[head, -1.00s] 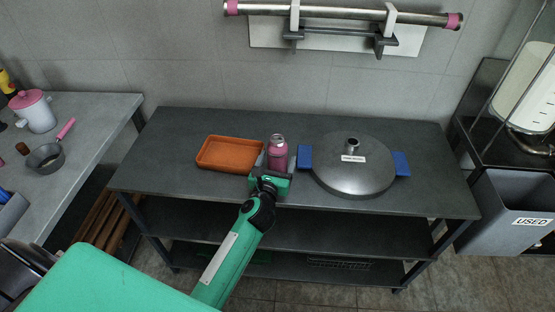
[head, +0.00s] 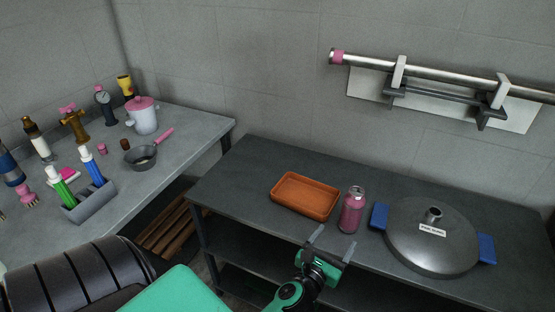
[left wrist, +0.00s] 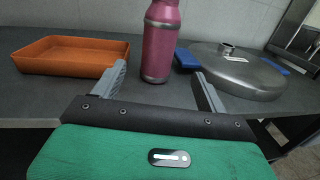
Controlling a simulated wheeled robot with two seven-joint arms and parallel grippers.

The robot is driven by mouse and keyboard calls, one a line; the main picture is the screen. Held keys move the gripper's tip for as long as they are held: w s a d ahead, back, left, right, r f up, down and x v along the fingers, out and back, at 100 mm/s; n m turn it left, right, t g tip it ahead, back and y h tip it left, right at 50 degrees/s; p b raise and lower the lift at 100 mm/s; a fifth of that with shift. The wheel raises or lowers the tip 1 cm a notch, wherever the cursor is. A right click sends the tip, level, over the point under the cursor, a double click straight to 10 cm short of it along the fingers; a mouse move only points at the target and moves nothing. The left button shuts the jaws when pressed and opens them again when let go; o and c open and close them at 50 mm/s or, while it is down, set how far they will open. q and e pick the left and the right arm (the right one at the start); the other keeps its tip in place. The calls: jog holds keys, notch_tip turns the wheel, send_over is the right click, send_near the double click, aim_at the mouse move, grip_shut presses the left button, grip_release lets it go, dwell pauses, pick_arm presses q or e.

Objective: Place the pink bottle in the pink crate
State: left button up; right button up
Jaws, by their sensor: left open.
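The pink bottle (head: 352,210) stands upright on the dark metal table (head: 250,185), between an orange tray and a large grey lid. It has a grey top and also shows in the left wrist view (left wrist: 160,40). My left gripper (head: 332,243) is open and empty at the table's front edge. Its fingers point toward the bottle, which stands just beyond the fingertips and roughly between them in the left wrist view. No pink crate shows in these frames. My right gripper is not in view.
The orange tray (head: 306,195) lies close left of the bottle. The grey lid (head: 432,236) with blue handles is close on its right. A counter at left (head: 190,140) holds a pot (head: 142,115), a pan (head: 141,157) and a grey caddy (head: 90,201). A wall-mounted pipe (head: 440,73) is above.

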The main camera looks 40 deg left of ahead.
pick_arm(q)
jog(key=s+d+f+m+g+h, duration=0.35)
jog(key=f+m, duration=0.45)
jog(key=m, duration=0.5)
jog(key=s+d+f+m+g+h, duration=0.2)
jog(key=d+f+m+h, duration=0.45)
jog(key=m, duration=0.65)
jog(key=s+a+f+m+g+y, duration=0.2)
jog(key=s+f, duration=0.3)
jog(key=f, duration=0.4)
jog(key=s+a+f+m+g+y, duration=0.1)
jog(key=s+f+m+g, duration=0.2)
jog(key=f, duration=0.7)
jog(key=s+m, duration=0.2)
jog(key=shift+s+a+m+g+y, duration=0.25)
jog(key=shift+a+m+g+y, duration=0.05)
jog(key=shift+a+g+y, duration=0.1)
jog(key=shift+o, duration=0.5)
jog(key=s+a+f+m+g+y, duration=0.3)
jog(key=s+a+f+m+g, duration=0.1)
jog(key=s+f, duration=0.6)
jog(key=shift+s+a+f+m+y, duration=0.15)
jog(key=shift+s+a+m+y, duration=0.15)
jog(key=shift+s+a+m, duration=0.7)
jog(key=shift+a+f+g, duration=0.15)
jog(key=shift+a+g, duration=0.1)
jog(key=shift+a, duration=0.15)
